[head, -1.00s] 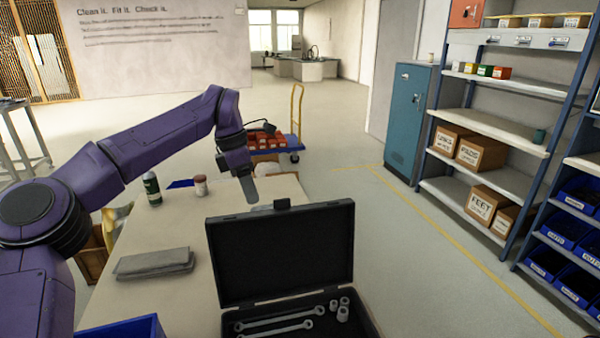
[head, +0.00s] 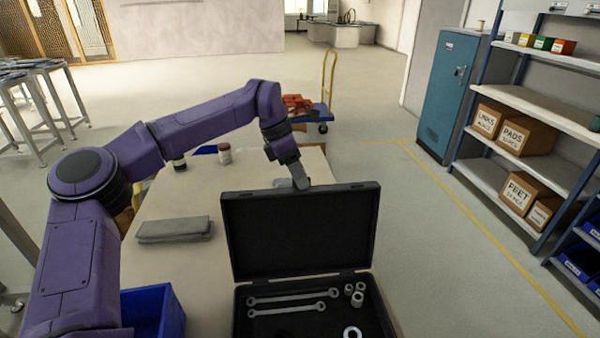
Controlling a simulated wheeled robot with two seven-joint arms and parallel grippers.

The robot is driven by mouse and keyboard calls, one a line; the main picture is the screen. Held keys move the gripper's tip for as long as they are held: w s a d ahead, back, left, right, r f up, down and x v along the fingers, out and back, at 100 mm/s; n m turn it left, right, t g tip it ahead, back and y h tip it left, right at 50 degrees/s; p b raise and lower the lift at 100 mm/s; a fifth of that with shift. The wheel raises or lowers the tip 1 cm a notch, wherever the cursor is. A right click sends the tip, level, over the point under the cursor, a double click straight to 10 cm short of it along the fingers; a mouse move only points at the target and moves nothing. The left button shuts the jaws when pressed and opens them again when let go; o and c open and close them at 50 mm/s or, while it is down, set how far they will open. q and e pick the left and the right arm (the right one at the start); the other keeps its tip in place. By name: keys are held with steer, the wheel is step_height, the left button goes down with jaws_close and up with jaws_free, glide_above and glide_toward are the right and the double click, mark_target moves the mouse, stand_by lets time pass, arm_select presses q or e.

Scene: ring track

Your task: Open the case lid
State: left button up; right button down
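The black case (head: 241,320) stands on the table with its lid (head: 300,232) raised about upright. Inside it lie two wrenches (head: 292,302), several small sockets (head: 356,294) and a ring-shaped part (head: 352,332). My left gripper (head: 300,180) is behind the lid, close to its top edge, pointing down. Its fingers show as one grey shape, so I cannot tell whether they are apart or whether they touch the lid. My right gripper is out of the picture.
A blue cart (head: 318,112) stands beyond. Shelves (head: 540,98) and a locker (head: 448,90) are at right.

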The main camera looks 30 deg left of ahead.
arm_select(q)
steer(key=shift+s+r, duration=0.2)
steer(key=shift+s, duration=0.15)
steer(key=c, duration=0.4)
steer(key=shift+w+f, duration=0.1)
jaws_close()
stand_by(0.6)
